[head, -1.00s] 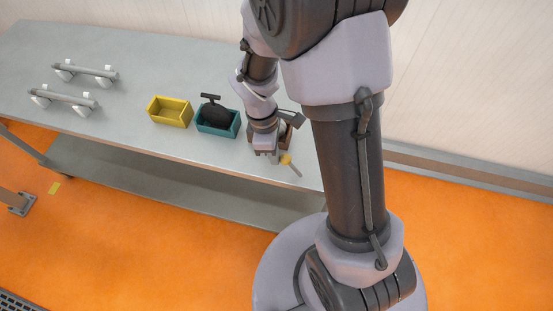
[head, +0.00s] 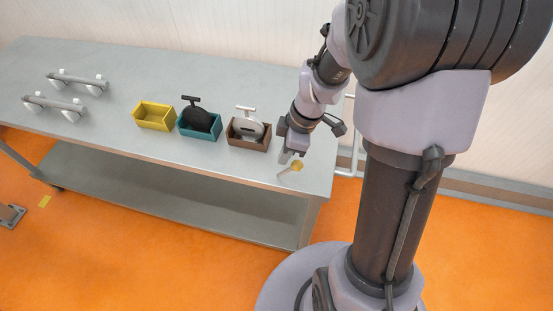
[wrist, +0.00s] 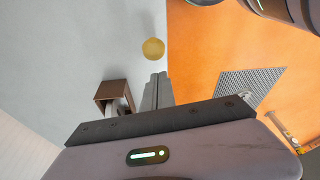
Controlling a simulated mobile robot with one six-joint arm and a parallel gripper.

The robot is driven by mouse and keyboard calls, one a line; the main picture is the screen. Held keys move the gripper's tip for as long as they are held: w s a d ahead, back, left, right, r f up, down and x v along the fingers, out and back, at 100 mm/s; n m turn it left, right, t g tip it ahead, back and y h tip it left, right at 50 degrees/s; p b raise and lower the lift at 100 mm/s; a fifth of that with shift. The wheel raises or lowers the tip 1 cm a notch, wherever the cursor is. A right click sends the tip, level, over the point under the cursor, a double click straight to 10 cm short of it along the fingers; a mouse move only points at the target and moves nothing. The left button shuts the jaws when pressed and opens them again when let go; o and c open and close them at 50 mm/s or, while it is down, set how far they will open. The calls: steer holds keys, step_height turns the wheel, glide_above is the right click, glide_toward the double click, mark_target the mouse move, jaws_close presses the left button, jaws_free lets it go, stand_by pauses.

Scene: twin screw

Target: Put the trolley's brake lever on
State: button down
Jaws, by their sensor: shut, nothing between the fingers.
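The brake lever is a short grey bar with a yellow knob (head: 297,165), at the near right corner of the grey trolley (head: 110,85). The bar slants up to the right, with the knob at its right end. The knob also shows in the wrist view (wrist: 153,48), just beyond my fingertips. My gripper (head: 287,158) is shut and empty, low over the trolley top, just left of the knob in the head view. In the wrist view, its closed fingers (wrist: 158,78) point toward the knob with a small gap in the picture. I cannot tell whether they touch.
A brown box (head: 248,144) with a grey-white handled part stands left of my gripper. A teal box (head: 199,135) with a dark part and an empty yellow box (head: 154,122) are farther left. Two grey bars with white feet lie at the far left.

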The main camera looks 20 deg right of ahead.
steer(key=shift+s+d+f+b, duration=0.35)
steer(key=shift+s+d+b, duration=0.3)
steer(key=shift+d, duration=0.2)
steer(key=shift+s+d+f+b, duration=0.15)
steer(key=shift+s+f+b, duration=0.25)
steer(key=shift+b, duration=0.05)
steer(key=shift+s+d+f, duration=0.1)
step_height(320, 180, up, 4)
steer(key=w+a+p, duration=0.2)
steer(key=p, duration=0.3)
glide_toward(294, 166)
steer(key=shift+s+d+r, duration=0.2)
steer(key=shift+s+d, duration=0.2)
steer(key=shift+d, duration=0.05)
steer(key=shift+s+d+r, duration=0.2)
steer(key=shift+s+d, duration=0.2)
steer(key=shift+d, duration=0.1)
